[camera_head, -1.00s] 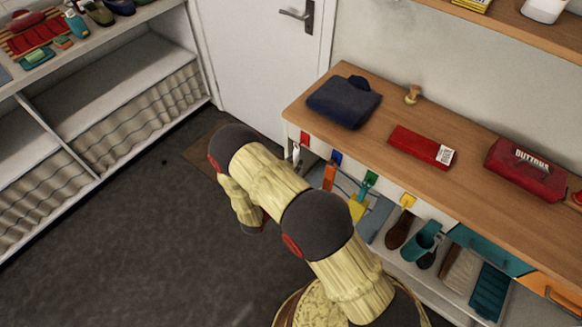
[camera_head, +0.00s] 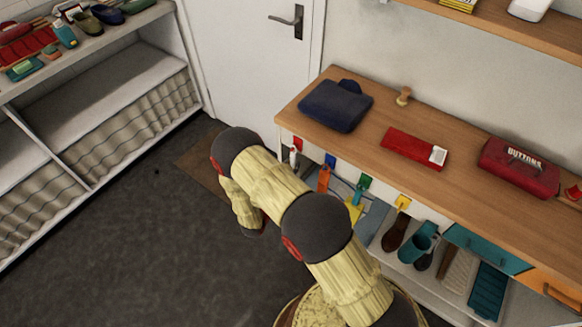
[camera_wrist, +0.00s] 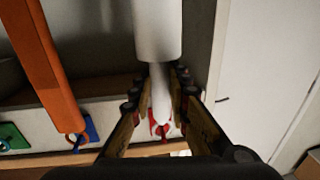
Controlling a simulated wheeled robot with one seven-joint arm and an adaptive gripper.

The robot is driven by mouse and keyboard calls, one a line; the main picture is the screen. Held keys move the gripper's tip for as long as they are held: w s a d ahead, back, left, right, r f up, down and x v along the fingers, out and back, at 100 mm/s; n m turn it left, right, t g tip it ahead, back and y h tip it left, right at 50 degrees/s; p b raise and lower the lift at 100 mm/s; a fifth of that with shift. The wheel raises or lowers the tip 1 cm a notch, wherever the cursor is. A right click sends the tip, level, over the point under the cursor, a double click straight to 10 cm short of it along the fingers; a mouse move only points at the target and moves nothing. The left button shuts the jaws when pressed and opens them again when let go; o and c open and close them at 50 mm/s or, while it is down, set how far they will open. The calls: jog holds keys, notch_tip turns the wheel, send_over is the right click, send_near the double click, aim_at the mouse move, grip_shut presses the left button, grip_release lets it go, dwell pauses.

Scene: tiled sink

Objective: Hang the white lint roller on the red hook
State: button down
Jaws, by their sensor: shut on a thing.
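The white lint roller (camera_wrist: 157,30) is between the fingers of my gripper (camera_wrist: 160,84), which is shut on its narrow handle in the wrist view. The handle's end overlaps the red hook (camera_wrist: 158,128); whether it is threaded on the hook or only in front of it, I cannot tell. In the head view the red hook (camera_head: 297,143) is at the left end of the bench front, with the white roller (camera_head: 294,157) just below it. My gripper is hidden behind my arm in the head view.
An orange tool (camera_wrist: 48,65) hangs from the blue hook (camera_wrist: 84,133) beside the roller. Green (camera_head: 364,181) and yellow (camera_head: 402,202) hooks follow along the bench front (camera_head: 460,190). The door (camera_head: 250,60) is near the bench's left end. Open floor lies left of my arm.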

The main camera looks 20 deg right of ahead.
jog(key=c, duration=1.6)
grip_release()
jog(key=v, duration=1.2)
jog(key=shift+s, duration=0.1)
